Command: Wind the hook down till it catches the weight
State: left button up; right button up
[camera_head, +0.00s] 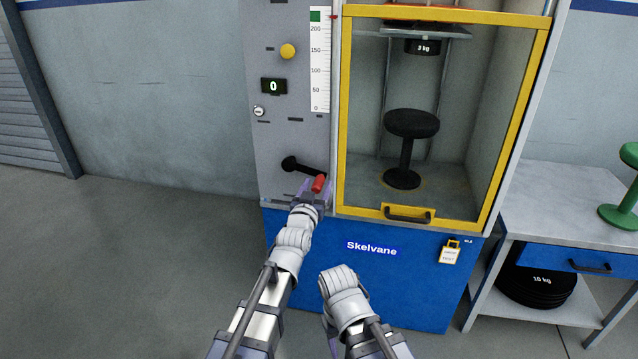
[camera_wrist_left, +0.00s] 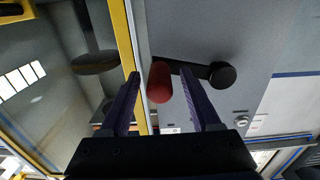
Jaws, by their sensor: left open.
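A crank on the grey panel has a black hub and arm (camera_head: 300,166) and a red grip (camera_head: 318,184). My left gripper (camera_head: 316,190) is open at the red grip. In the left wrist view the red grip (camera_wrist_left: 160,82) shows between the two spread purple fingers (camera_wrist_left: 158,100), with gaps on both sides. I cannot make out the hook. The right arm's wrist shows low in the head view, but its fingers are hidden.
The panel has a display reading 0 (camera_head: 273,86), a yellow knob (camera_head: 288,51) and a scale (camera_head: 320,70). The left floor is clear.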

pick_arm(q)
jog(key=shift+x, duration=1.25)
grip_shut()
dwell(0.4)
